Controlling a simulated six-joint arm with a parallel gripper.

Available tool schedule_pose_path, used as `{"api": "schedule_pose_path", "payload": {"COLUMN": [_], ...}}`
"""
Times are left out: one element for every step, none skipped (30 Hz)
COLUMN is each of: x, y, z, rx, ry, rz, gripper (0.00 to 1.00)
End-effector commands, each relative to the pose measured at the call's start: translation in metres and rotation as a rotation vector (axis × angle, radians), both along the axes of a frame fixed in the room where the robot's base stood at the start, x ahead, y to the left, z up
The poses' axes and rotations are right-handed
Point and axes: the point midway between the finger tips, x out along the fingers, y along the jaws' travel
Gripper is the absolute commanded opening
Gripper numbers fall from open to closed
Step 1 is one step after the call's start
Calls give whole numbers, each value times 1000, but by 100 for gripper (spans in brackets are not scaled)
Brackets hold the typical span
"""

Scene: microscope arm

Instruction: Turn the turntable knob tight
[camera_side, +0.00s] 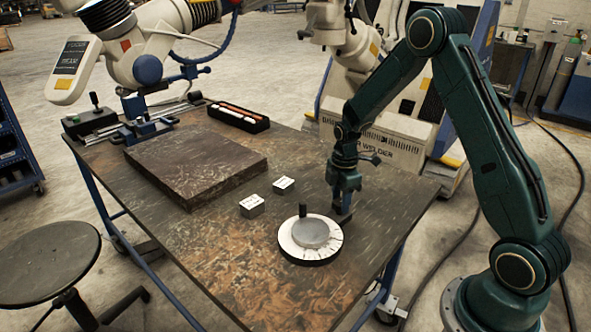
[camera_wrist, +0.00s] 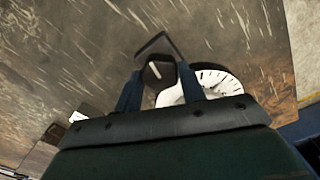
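The turntable (camera_side: 310,233) is a round grey disc on a white dial with black marks, near the table's front right. Part of its dial (camera_wrist: 218,80) also shows in the wrist view. A short black post stands at the dial's far edge (camera_side: 303,211). In the wrist view, a dark knob with a white line on top (camera_wrist: 155,72) sits beside the dial, between my two fingertips. My gripper (camera_side: 343,214) points down just right of the dial; in the wrist view its fingers (camera_wrist: 160,75) are apart. I cannot tell whether they touch the knob.
Two small metal blocks (camera_side: 252,206) (camera_side: 284,186) lie left of my gripper. A thick dark plate (camera_side: 195,162) lies on the table (camera_side: 215,255) further left, with a tray of rods (camera_side: 238,116) behind. The table's front is clear. A stool (camera_side: 45,262) stands at left.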

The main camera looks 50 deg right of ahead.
Motion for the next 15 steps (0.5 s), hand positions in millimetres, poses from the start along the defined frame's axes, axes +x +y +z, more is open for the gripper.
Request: {"api": "schedule_pose_path", "payload": {"x": [0, 0, 0, 0, 0, 0, 0, 0, 0, 0, 0, 0, 0, 0, 0], "y": [0, 0, 0, 0, 0, 0, 0, 0, 0, 0, 0, 0, 0, 0, 0], "z": [0, 0, 0, 0, 0, 0, 0, 0, 0, 0, 0, 0, 0, 0, 0], "rx": [0, 0, 0, 0, 0, 0, 0, 0, 0, 0, 0, 0, 0, 0, 0], "ry": [0, 0, 0, 0, 0, 0, 0, 0, 0, 0, 1, 0, 1, 1, 1], "rz": [0, 0, 0, 0, 0, -1, -2, -3, -6, -9, -13, -19, -26, -34, -46], "gripper": [28, 23, 17, 17, 17, 17, 17, 17, 17, 17, 17, 17, 17, 17, 17]}}
